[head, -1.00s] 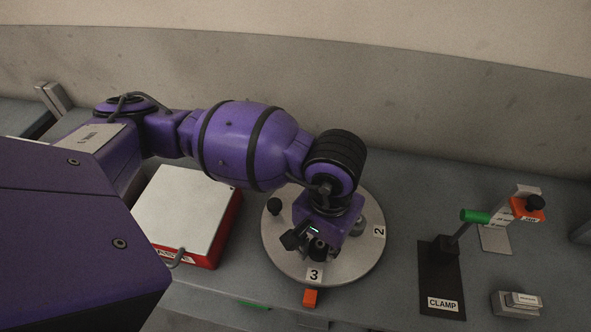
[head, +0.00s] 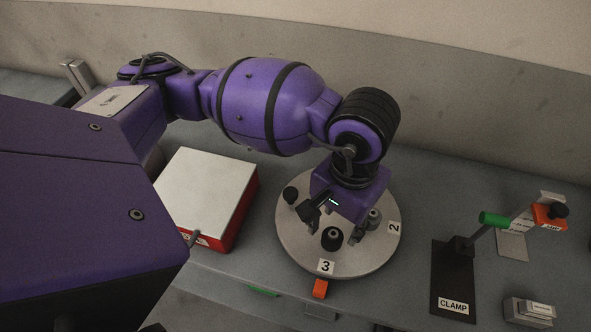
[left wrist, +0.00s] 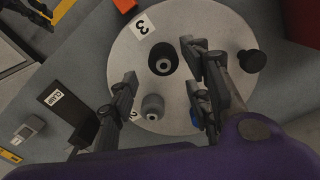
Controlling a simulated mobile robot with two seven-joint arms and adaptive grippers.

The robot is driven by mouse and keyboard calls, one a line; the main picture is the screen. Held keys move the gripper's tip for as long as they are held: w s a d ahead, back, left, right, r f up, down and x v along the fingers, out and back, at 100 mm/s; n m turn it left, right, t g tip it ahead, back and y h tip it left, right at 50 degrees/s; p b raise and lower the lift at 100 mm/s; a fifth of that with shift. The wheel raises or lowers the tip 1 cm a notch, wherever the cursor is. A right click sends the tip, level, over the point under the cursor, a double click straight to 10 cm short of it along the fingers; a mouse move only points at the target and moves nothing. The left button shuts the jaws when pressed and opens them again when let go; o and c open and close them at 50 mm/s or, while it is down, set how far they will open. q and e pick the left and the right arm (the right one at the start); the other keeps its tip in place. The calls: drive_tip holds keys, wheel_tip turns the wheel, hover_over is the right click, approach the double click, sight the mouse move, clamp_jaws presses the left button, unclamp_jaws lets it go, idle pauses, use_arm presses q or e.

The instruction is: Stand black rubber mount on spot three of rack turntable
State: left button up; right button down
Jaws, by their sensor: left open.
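The round grey turntable (head: 300,246) lies on the bench, with labels 3 and 2 near its rim. The black rubber mount (head: 332,238) stands upright on it beside label 3; the left wrist view shows it too (left wrist: 163,60), with a pale centre. A grey mount (head: 374,218) stands near label 2 and also shows in the left wrist view (left wrist: 152,106). A black knob-like part (head: 290,195) stands at the left side of the disc. My left gripper (head: 334,224) is open above the disc, its fingers apart and clear of the black mount.
A red box with a pale top (head: 207,190) stands left of the turntable. A black clamp base (head: 452,285) with a green-handled lever stands to the right, near grey blocks (head: 530,311). An orange block (head: 320,289) sits at the disc's front edge.

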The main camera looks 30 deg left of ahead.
sight(336, 235)
use_arm(q)
wheel_tip(336, 235, up, 7)
drive_tip(key=shift+r, duration=0.2)
idle(0.6)
